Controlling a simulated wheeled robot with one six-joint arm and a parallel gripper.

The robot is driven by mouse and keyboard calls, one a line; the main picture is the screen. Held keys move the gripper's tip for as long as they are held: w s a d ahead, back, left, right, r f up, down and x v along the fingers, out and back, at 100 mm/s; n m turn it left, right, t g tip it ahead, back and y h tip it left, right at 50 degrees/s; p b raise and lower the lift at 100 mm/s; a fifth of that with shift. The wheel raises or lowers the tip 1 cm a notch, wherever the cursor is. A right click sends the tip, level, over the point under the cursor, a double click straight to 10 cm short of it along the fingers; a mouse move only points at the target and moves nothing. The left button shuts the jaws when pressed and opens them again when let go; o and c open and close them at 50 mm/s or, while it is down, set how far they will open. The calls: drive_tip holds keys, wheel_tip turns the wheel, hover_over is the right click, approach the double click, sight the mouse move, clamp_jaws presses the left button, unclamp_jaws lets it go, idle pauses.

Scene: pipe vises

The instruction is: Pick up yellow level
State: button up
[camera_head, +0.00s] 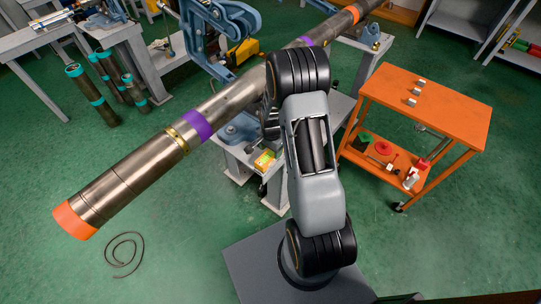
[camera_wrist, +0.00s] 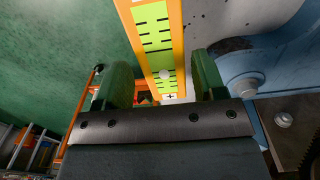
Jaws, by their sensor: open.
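The yellow level (camera_head: 265,160) lies on the grey vise stand below the long pipe in the head view, partly hidden by my arm. In the wrist view the level (camera_wrist: 152,28) is a yellow-green strip with black marks and orange edges. It runs from the top edge down between my fingers, to a white end with a plus sign. My gripper (camera_wrist: 161,78) is open, with one green finger on each side of the strip. I cannot tell how far the level is from the fingers. My gripper is hidden behind my arm in the head view.
The long steel pipe (camera_head: 235,95) with purple bands and orange ends spans above the stand. A blue vise part (camera_wrist: 240,65) is close right of my gripper. An orange cart (camera_head: 425,105) stands right. A cable (camera_head: 122,252) lies on the open green floor.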

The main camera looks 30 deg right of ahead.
sight(271, 153)
drive_tip(key=shift+f, duration=2.2)
drive_tip(key=shift+c, duration=0.2)
drive_tip(key=shift+r, duration=0.1)
drive_tip(key=c, duration=1)
